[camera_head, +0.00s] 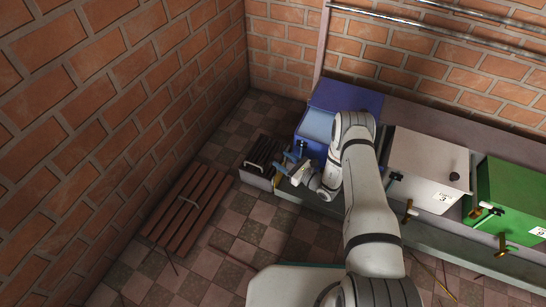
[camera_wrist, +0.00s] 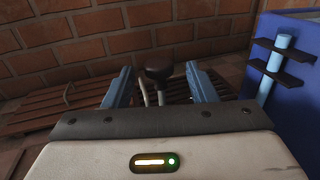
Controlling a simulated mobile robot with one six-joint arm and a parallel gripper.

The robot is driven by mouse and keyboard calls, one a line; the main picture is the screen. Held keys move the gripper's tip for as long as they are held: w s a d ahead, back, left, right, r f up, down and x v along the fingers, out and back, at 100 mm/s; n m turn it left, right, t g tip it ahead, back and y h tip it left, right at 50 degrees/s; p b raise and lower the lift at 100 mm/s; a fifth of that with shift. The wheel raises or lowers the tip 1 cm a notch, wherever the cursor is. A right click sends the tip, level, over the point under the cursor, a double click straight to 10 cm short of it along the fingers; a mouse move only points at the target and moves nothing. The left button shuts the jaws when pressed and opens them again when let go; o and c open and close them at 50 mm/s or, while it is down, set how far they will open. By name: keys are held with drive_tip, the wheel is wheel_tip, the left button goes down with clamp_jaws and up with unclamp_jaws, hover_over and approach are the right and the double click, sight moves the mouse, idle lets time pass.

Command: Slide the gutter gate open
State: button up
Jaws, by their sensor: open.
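My gripper (camera_head: 290,165) is at the left end of the low gutter (camera_head: 440,240), beside a small dark slatted box (camera_head: 256,170). Its blue fingers are open and apart in the wrist view (camera_wrist: 158,88). A dark knob (camera_wrist: 158,73) on a pale stem shows between the fingers in the wrist view; I cannot tell whether either finger touches it. It looks like the handle of the gutter gate. The gate's plate is not clearly visible, and my wrist covers part of the gutter's end in the head view.
A blue box (camera_head: 343,97) stands close right of my gripper and also shows in the wrist view (camera_wrist: 293,110). White (camera_head: 428,160) and green (camera_head: 515,195) boxes stand farther right. A brown slatted grate (camera_head: 188,205) lies on the checkered floor, left. Brick walls close the corner.

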sight(275, 155)
drive_tip(key=b+x, duration=0.1)
drive_tip(key=x, duration=0.4)
drive_tip(key=shift+a, duration=0.15)
clamp_jaws()
idle(0.4)
